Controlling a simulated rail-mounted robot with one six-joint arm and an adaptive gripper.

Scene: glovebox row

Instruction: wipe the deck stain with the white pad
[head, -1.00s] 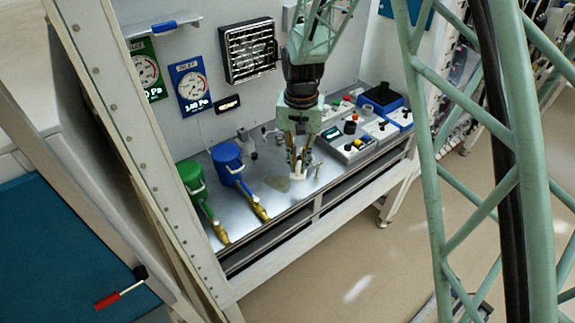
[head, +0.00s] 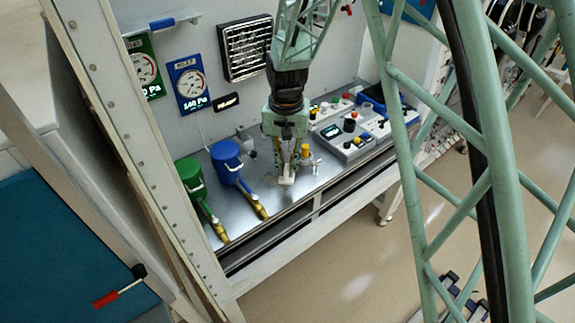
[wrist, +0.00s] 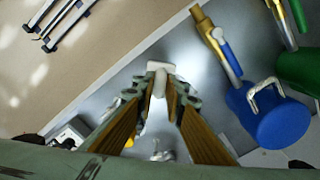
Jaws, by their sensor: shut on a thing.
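My gripper (head: 288,168) points down at the metal deck (head: 325,172), right of the blue valve. It is shut on the white pad (head: 287,181), which is at or very near the deck surface; whether it touches I cannot tell. In the wrist view the white pad (wrist: 161,67) sits between the tips of my gripper (wrist: 160,84). The deck stain cannot be made out clearly now; my gripper and the pad cover the place where a brownish patch showed earlier.
The blue valve (head: 227,158) and green valve (head: 190,175), with yellow-ended pipes, stand left of my gripper. A small yellow-topped item (head: 305,153) stands close on its right. A control box (head: 345,140) sits farther right. The deck's front edge is close by.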

